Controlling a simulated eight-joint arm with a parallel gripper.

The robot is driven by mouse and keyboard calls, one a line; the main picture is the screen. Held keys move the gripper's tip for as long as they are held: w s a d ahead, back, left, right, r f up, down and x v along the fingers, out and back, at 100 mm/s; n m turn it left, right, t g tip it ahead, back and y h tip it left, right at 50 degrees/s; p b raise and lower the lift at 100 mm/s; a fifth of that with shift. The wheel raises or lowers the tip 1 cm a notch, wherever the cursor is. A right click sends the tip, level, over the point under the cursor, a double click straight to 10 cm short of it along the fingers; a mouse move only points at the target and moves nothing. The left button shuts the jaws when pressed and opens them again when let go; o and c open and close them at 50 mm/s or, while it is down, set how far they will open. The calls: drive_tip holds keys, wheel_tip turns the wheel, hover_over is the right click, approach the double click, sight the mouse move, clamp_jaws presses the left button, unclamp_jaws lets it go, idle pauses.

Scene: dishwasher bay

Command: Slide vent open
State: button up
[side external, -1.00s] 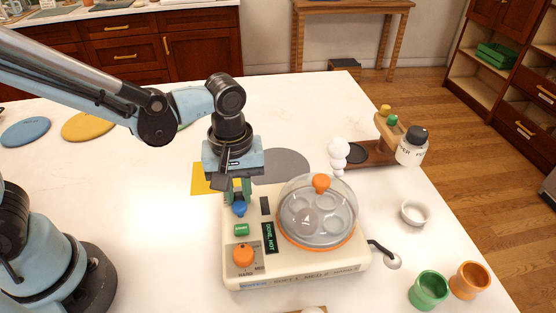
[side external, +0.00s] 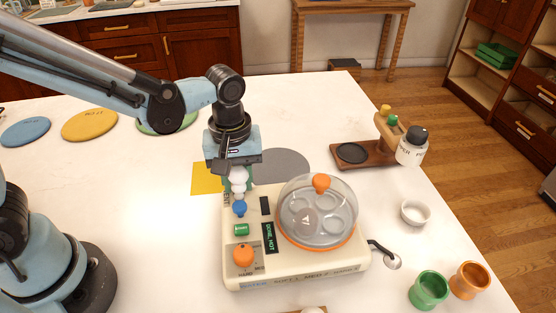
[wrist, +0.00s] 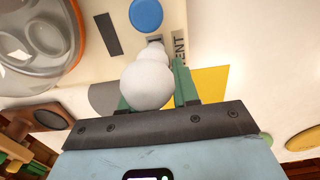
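The cream cooker (side external: 290,278) stands on the white table. Its VENT label (wrist: 179,48) shows beside my fingers in the wrist view. The vent slider itself is hidden behind a stack of white balls (wrist: 147,85), which look like steam puffs. The same balls show below my gripper in the side view (side external: 238,178). My gripper (wrist: 152,88) points down above the cooker's back left corner. Its green fingers stand apart, one on each side of the balls. I see nothing clamped between them, though the balls cover part of the gap.
A blue button (side external: 239,208) is just in front of the vent area. The clear lid with an orange knob (side external: 321,183) is to the right. A green button (side external: 241,230) and an orange dial (side external: 243,255) lie nearer. A wooden stand (side external: 372,157) stands behind.

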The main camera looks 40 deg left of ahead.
sight(234, 183)
drive_tip(key=shift+o, duration=1.2)
drive_tip(key=shift+s, duration=0.1)
wheel_tip(234, 183, up, 12)
drive_tip(key=s+a+f+m+t, duration=0.1)
drive_tip(key=a+m+t, duration=0.2)
drive_tip(key=a+m, duration=0.1)
drive_tip(key=s+a+f+m+t, duration=0.2)
drive_tip(key=a+m+t, duration=0.2)
drive_tip(key=a+m, duration=0.1)
drive_tip(key=shift+s+a+f, duration=0.15)
drive_tip(key=shift+a+f, duration=0.15)
drive_tip(key=shift+a, duration=0.55)
